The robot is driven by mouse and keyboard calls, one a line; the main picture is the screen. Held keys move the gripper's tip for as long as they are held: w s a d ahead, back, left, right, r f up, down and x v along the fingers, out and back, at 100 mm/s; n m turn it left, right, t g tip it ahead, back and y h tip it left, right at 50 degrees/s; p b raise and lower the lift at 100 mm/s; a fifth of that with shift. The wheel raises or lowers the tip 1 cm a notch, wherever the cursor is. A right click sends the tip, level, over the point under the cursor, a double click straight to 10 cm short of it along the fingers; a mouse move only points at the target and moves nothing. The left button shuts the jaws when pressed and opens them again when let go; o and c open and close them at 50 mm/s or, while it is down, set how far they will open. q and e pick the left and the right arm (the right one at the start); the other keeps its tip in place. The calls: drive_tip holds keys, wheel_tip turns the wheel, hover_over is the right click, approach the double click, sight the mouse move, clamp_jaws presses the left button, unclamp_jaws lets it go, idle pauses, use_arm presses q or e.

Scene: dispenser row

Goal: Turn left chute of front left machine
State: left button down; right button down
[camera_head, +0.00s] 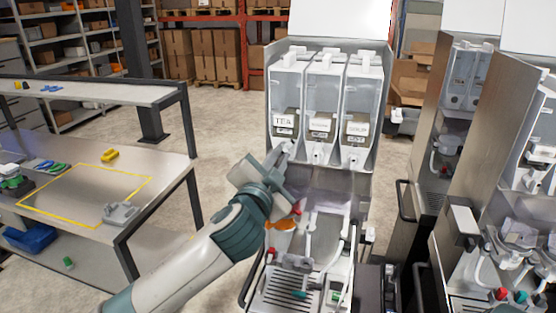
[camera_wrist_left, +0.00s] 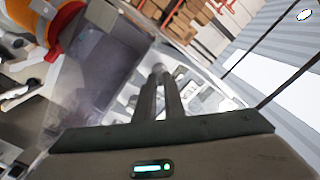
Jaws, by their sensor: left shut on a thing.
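The front left machine (camera_head: 320,190) stands in the middle of the head view, with three clear canisters side by side at its top. The left canister (camera_head: 285,90) has a label reading TEA. The left chute (camera_head: 288,147) sits below it and is partly hidden by my gripper. My left gripper (camera_head: 280,160) reaches up from the lower left and is shut on the left chute. In the left wrist view the two fingers (camera_wrist_left: 160,92) are close together, with a small pale piece at their tips. How far the chute is turned cannot be told. My right gripper is not in view.
An orange part (camera_head: 281,224) with red pieces is just below my left wrist. More machines (camera_head: 460,120) stand close on the right. A work table (camera_head: 165,185) with a yellow outline is at the left. Open floor lies between table and machine.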

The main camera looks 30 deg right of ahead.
use_arm(q)
drive_tip(key=m, duration=0.7)
drive_tip(key=shift+f+b, duration=0.15)
drive_tip(key=shift+b, duration=0.15)
drive_tip(key=shift+f+m+b, duration=0.15)
drive_tip(key=shift+m+b, duration=0.2)
drive_tip(key=shift+m, duration=3.55)
drive_tip(key=c, duration=1.8)
unclamp_jaws()
drive_tip(key=shift+c, duration=0.2)
drive_tip(key=shift+s, duration=0.1)
